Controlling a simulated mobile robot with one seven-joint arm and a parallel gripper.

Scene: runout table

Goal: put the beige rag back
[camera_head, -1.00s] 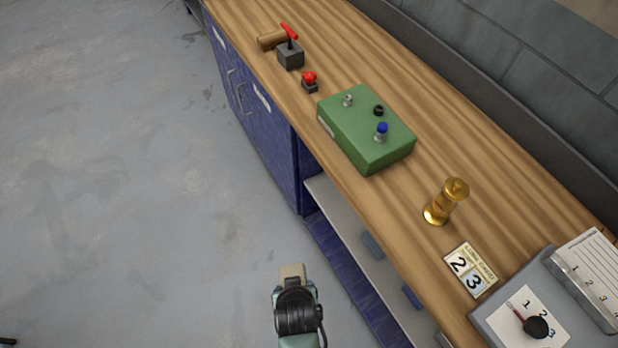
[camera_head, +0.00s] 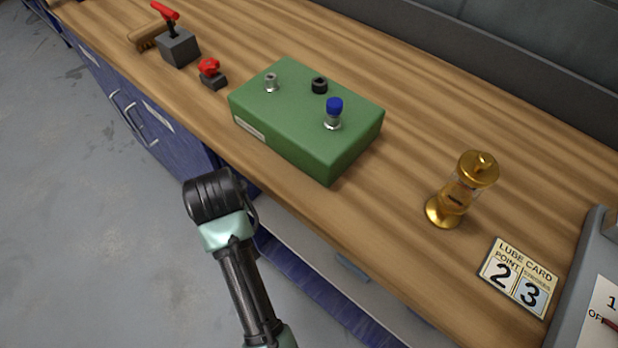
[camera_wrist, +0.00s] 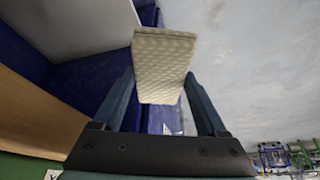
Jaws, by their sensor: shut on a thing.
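The beige rag (camera_wrist: 162,65) is a flat textured block between the two fingers of my gripper (camera_wrist: 163,95) in the wrist view. My gripper is shut on it and holds it clear of any surface. In the head view my arm's dark wrist end is in front of the bench's front edge, left of and below the green box; the fingers and the rag are hidden there.
The wooden bench top (camera_head: 400,95) carries a green box (camera_head: 300,140) with knobs, a brass lubricator (camera_head: 462,190), a lube card (camera_head: 518,277) reading 2 and 3, a red button (camera_head: 210,72) and a red-handled lever (camera_head: 176,45). Blue cabinets (camera_head: 110,100) and an open shelf are below.

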